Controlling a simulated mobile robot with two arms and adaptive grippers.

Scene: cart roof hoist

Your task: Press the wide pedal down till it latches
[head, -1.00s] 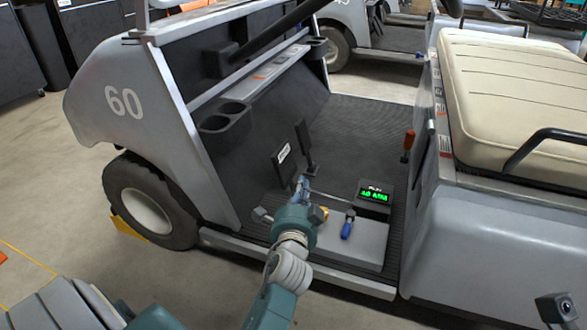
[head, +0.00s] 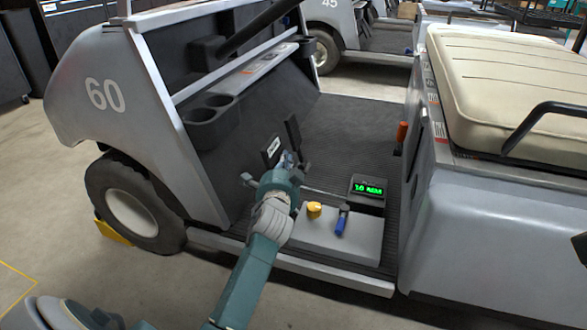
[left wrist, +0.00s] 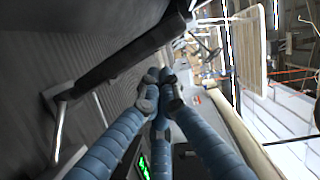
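The wide pedal (head: 271,150), a dark plate with a white label, stands on the cart's footwell floor. A narrower dark pedal (head: 293,134) stands just to its right. My left gripper (head: 287,160) is at the wide pedal's lower right part and hides some of it; I cannot tell whether it touches. In the left wrist view its blue-grey fingers (left wrist: 157,88) meet at their tips with nothing between them. A long black pedal-like bar (left wrist: 110,68) on a metal stem lies beside the fingertips there; which pedal it is, I cannot tell.
A grey box (head: 345,238) on the footwell floor carries a yellow knob (head: 314,210), a blue-handled lever (head: 341,222) and a green-lit display (head: 367,190). The steering column (head: 255,28) is above. The seat base (head: 490,205) bounds the right. Ribbed floor (head: 350,125) behind is clear.

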